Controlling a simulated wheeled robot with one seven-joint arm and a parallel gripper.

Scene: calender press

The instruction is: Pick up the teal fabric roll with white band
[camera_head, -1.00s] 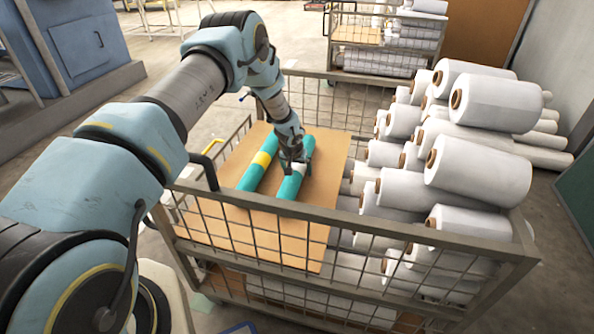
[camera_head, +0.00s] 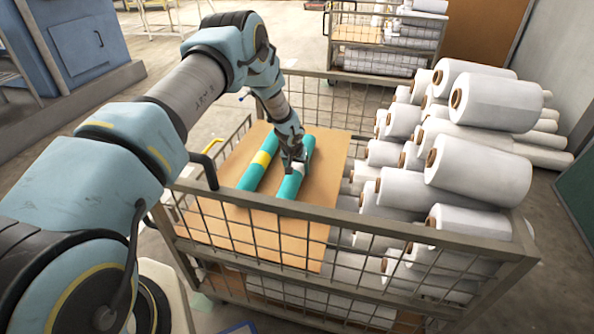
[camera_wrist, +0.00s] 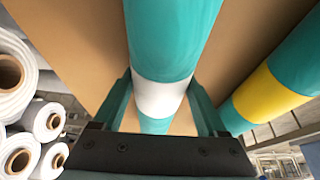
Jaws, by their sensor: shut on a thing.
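The teal fabric roll with a white band (camera_head: 289,187) lies on a brown board (camera_head: 235,160) inside the wire cart. My gripper (camera_head: 298,168) is over it from above, its fingers on either side at the white band. In the wrist view the white band (camera_wrist: 160,97) sits between the two fingers (camera_wrist: 162,110), and the gripper is shut on the roll. The roll appears to be still at board level. A second teal roll with a yellow band (camera_head: 262,158) lies beside it to the left, apart from the gripper.
The cart's wire front wall and rim (camera_head: 350,216) stand between my base and the rolls. White rolls (camera_head: 480,103) are piled high on the right side of the cart. Another loaded cart (camera_head: 385,45) stands behind. Bare board lies left of the yellow-banded roll.

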